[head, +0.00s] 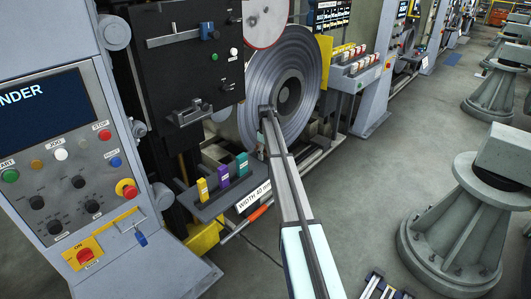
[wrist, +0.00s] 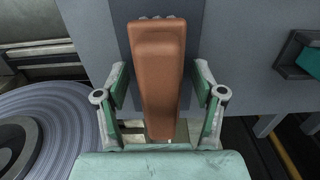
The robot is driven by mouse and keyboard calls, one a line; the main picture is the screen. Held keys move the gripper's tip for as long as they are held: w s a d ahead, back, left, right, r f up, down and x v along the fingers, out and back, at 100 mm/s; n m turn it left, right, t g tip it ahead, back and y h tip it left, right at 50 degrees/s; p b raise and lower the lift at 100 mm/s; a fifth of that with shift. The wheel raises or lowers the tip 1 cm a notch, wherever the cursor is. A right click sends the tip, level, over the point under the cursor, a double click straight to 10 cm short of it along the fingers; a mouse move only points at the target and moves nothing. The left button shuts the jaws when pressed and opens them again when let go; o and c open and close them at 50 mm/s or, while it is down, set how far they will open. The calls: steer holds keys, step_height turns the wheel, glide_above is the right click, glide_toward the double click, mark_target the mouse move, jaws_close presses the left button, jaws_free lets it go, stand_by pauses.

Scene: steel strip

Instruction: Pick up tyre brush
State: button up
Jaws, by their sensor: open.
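A brown block with a rounded top edge and a pale, lumpy fringe at its far end, which I take for the tyre brush (wrist: 161,55), fills the middle of the wrist view. My gripper (wrist: 160,85) is open. Its green-grey fingers stand left and right of the brush, with a narrow gap showing on each side. The brush's underside and its support are hidden. In the head view my gripper (head: 262,140) is mostly hidden behind the end of my arm, and I cannot make out the brush there.
A grey panel stands behind the brush in the wrist view, with a coiled steel strip (wrist: 60,125) at left and a teal block (wrist: 308,58) at right. The head view shows the coil (head: 300,60), a shelf of coloured blocks (head: 222,200) and a control panel (head: 75,165).

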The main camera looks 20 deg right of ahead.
steer(key=c, duration=1.3)
steer(key=shift+r, duration=0.1)
step_height(320, 180, up, 20)
steer(key=b, duration=0.3)
